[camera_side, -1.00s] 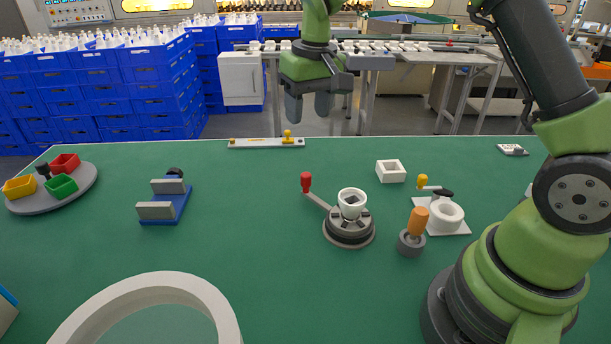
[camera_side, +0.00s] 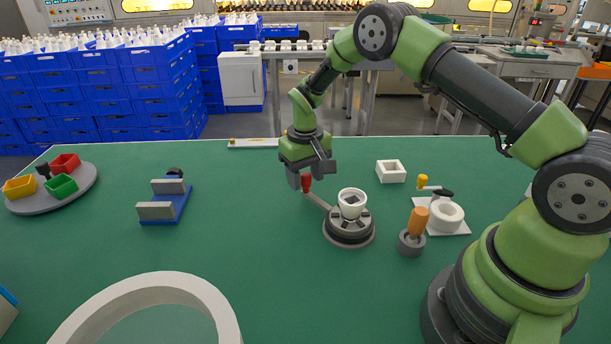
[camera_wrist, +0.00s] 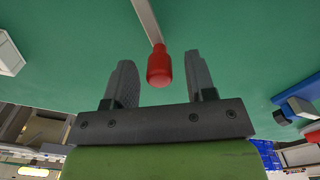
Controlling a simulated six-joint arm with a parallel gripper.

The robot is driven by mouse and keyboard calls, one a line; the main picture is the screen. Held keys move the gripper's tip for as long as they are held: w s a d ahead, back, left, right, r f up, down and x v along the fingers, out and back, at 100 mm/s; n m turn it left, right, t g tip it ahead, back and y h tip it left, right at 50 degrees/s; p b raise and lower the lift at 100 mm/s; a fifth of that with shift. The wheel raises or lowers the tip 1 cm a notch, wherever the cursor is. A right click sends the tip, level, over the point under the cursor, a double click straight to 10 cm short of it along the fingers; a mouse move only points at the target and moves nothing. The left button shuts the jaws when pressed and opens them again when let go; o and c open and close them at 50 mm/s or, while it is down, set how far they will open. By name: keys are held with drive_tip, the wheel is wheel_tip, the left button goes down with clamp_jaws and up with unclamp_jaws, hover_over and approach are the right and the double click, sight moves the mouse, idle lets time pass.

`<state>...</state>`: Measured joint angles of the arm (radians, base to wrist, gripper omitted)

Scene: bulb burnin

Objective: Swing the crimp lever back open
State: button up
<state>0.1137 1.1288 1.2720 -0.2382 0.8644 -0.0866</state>
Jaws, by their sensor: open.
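The crimp lever is a thin grey arm (camera_side: 317,200) with a red knob (camera_side: 306,183). It sticks out to the upper left from a round dark grey base (camera_side: 349,232) that holds a white cup-shaped part (camera_side: 352,203). My gripper (camera_side: 305,185) is at the knob, pointing down. In the wrist view the red knob (camera_wrist: 159,68) lies between the two open fingers of my gripper (camera_wrist: 160,72), with a gap on both sides. The lever arm (camera_wrist: 147,20) runs away from the knob to the top of that view.
Right of the base stand an orange-handled tool (camera_side: 418,222), a white square box (camera_side: 391,171) and a white plate with a ring (camera_side: 446,214). A blue fixture (camera_side: 166,201) and a round tray of coloured bins (camera_side: 52,190) are at left. The table between fixture and lever is clear.

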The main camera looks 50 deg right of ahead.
drive_tip(key=shift+f, duration=0.2)
drive_tip(key=shift+c, duration=0.3)
clamp_jaws()
drive_tip(key=shift+a, duration=0.1)
drive_tip(key=shift+a+n, duration=1)
drive_tip(key=shift+a, duration=0.05)
drive_tip(key=a+n, duration=0.2)
drive_tip(key=s+a+n, duration=0.1)
drive_tip(key=a+n, duration=0.1)
drive_tip(key=s+a+n, duration=0.1)
drive_tip(key=a+n, duration=0.1)
drive_tip(key=shift+s+a, duration=0.1)
drive_tip(key=shift+s, duration=0.1)
drive_tip(key=shift+s+a+n, duration=1.1)
drive_tip(key=shift+a+n, duration=0.1)
drive_tip(key=shift+n, duration=0.4)
